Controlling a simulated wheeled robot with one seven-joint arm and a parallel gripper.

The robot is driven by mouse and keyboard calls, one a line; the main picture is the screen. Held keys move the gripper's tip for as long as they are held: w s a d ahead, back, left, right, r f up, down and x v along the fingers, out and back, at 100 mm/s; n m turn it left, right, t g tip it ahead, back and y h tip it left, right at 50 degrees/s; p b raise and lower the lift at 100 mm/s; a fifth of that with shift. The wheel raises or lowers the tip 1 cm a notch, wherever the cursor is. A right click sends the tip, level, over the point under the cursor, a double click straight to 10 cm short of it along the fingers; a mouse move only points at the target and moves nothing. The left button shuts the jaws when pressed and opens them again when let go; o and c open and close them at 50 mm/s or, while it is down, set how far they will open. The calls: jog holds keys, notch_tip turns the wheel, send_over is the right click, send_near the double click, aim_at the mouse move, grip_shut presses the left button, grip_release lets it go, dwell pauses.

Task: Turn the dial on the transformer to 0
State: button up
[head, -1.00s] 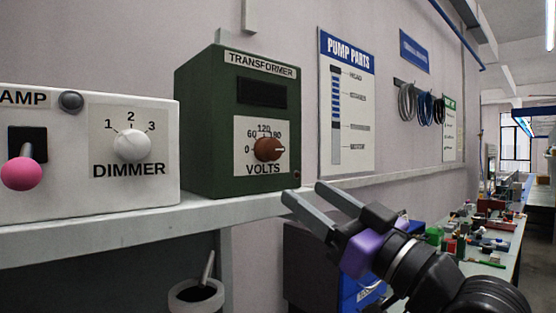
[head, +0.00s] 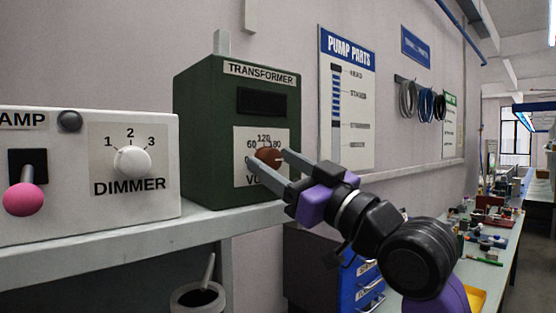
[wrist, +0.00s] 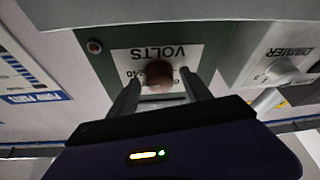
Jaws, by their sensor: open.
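The green transformer box (head: 215,140) stands on the grey shelf in the head view; its green front also shows in the wrist view (wrist: 105,60). Its brown dial (head: 268,157) sits on the white VOLTS plate, which carries the marks 60, 120 and 180; the 0 mark is hidden behind a finger. In the wrist view the dial (wrist: 159,73) lies between the fingertips. My gripper (head: 266,156) is open, with one finger to each side of the dial. I cannot tell whether either finger touches it. The dial's pointer direction is hard to make out.
A white box with a DIMMER knob (head: 132,162) and a pink-tipped lever (head: 24,198) stands left of the transformer. The grey shelf (head: 120,235) runs beneath both. A cup (head: 198,297) sits below the shelf. Blue drawers (head: 362,285) stand lower right.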

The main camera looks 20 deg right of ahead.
grip_shut()
